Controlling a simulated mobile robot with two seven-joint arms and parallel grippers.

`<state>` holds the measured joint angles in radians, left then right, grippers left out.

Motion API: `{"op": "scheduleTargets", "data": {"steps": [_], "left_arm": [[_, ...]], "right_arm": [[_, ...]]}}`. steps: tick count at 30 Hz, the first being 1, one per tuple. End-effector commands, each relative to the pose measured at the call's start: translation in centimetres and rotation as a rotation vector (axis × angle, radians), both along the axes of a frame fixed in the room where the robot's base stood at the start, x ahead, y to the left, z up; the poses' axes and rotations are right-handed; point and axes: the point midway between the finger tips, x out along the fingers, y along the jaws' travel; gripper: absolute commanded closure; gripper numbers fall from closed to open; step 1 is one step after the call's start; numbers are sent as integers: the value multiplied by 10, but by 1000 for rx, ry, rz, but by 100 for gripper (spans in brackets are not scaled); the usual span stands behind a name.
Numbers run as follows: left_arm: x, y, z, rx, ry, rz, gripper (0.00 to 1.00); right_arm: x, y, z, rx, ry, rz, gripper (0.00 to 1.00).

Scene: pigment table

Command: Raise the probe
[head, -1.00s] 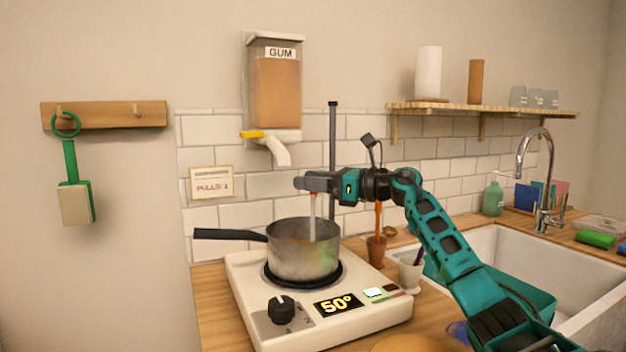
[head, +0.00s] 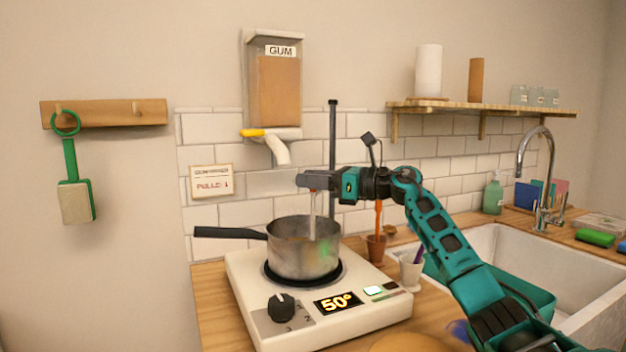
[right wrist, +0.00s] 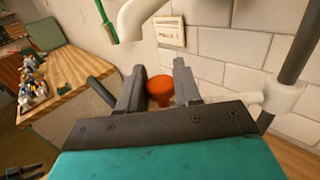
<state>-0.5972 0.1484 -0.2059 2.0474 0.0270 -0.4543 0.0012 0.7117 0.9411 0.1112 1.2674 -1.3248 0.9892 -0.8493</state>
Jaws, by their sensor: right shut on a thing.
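The probe (head: 312,222) is a thin pale rod that stands upright with its lower end inside the steel pot (head: 300,262); its tip is hidden by the pot wall. My right gripper (head: 305,181) is above the pot and shut on the top of the probe. In the right wrist view an orange-red knob (right wrist: 160,88) sits between the two fingers of my right gripper (right wrist: 157,82). A dark upright post (head: 333,150) stands behind the pot. A white clamp (right wrist: 284,97) is on it in the right wrist view.
The pot stands on a white hot plate (head: 330,318) whose display reads 50°. A gum dispenser (head: 275,90) with a white spout hangs above and to the left. Small cups (head: 376,248) stand behind my right arm. A sink (head: 500,250) is at the right.

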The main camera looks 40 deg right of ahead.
Motion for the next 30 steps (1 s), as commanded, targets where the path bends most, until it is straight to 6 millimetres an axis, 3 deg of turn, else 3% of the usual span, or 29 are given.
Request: {"op": "scheduleTargets", "data": {"steps": [8, 14, 21, 30], "left_arm": [[3, 3, 24, 6, -17, 4, 51], [-14, 23, 28, 44, 10, 35, 51], [-14, 25, 65, 47, 4, 37, 51], [-14, 24, 84, 46, 4, 36, 51]], "right_arm": [[-1, -1, 34, 1, -6, -2, 100], [-1, -1, 85, 0, -7, -4, 100], [-1, -1, 139, 1, -8, -3, 100], [0, -1, 173, 2, -7, -2, 100]]}}
